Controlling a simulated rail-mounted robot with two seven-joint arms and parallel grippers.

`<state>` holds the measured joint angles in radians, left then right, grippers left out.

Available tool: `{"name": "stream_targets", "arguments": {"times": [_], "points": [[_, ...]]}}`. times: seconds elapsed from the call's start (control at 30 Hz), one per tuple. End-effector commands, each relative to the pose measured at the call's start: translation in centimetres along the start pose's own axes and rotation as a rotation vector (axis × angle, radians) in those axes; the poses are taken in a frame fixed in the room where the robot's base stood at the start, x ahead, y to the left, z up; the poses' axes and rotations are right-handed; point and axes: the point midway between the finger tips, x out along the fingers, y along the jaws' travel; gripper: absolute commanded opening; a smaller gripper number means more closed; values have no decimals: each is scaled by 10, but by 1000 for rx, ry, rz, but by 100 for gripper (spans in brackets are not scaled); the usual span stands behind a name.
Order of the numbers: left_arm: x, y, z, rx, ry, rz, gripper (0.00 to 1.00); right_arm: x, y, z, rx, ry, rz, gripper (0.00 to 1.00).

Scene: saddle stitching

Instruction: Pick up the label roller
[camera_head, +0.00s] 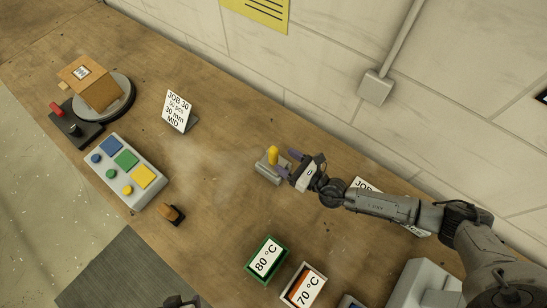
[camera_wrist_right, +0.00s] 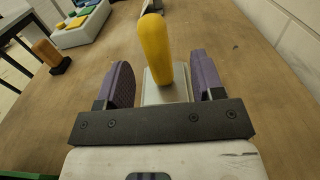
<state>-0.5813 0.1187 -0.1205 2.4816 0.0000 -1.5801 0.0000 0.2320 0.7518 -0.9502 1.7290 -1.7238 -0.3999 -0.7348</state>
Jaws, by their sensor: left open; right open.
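The label roller, which I take to be the tool with an upright yellow handle (camera_head: 273,155) on a grey base, stands on the wooden bench. My right gripper (camera_head: 289,163) is open close to its right side in the head view. In the right wrist view the yellow handle (camera_wrist_right: 155,48) shows between the two purple fingers of the right gripper (camera_wrist_right: 163,78), with gaps on both sides. How far the fingers reach around the tool is unclear. My left gripper (camera_head: 180,301) shows only as a dark tip at the bottom edge of the head view.
An orange-and-black block (camera_head: 172,214) and a button panel (camera_head: 127,171) stand to the left. A job sign (camera_head: 178,111) is further back. Bins marked 80 °C (camera_head: 266,259) and 70 °C (camera_head: 304,288) stand in front. A wall runs behind the bench. The bench left of the tool is clear.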

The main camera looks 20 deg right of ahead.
Motion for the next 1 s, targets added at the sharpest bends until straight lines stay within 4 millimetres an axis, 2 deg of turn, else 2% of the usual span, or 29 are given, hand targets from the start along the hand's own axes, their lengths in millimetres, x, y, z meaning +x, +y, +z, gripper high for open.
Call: {"name": "stream_targets", "arguments": {"times": [0.4,0.73,1.0], "points": [[-11,-3,-4,6,-1,-6,59,46,4,0,0,-2,0,62],[-11,-1,-4,1,0,-2,59,51,4,-1,1,-1,0,62],[-11,1,-4,-6,1,4,59,51,4,-1,1,-1,0,37]]}}
